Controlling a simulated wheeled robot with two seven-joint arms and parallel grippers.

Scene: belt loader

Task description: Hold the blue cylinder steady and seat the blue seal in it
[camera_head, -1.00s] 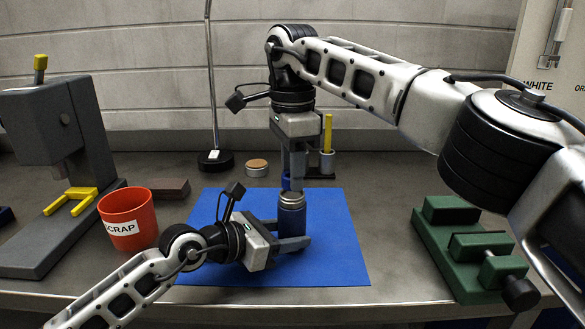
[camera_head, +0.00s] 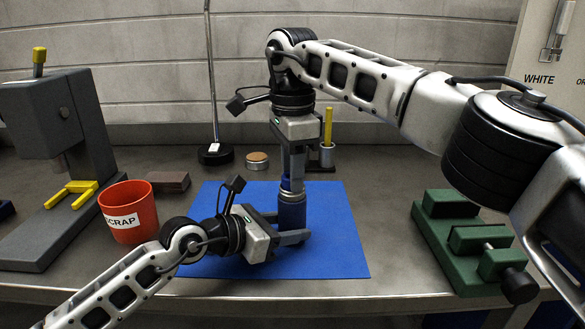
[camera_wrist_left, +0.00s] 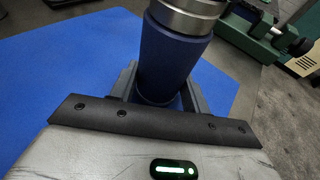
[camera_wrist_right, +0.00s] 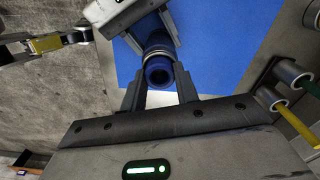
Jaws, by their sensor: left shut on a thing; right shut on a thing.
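The blue cylinder (camera_head: 292,214), dark blue with a metal collar at its top, stands upright on the blue mat. It fills the middle of the left wrist view (camera_wrist_left: 168,58). My left gripper (camera_head: 292,238) is shut around its lower part from the left. My right gripper (camera_head: 292,170) points down from above and is shut on the blue seal (camera_wrist_right: 159,72), a short ring with a dark hole. The seal is over the metal collar (camera_wrist_right: 157,46). I cannot tell whether they touch. In the head view the fingers partly hide the seal.
The blue mat (camera_head: 340,250) is clear around the cylinder. A red scrap cup (camera_head: 128,213) and a grey press (camera_head: 75,150) stand at the left. A green vise-like fixture (camera_head: 465,240) is at the right. A holder with a yellow stick (camera_head: 327,150) stands behind.

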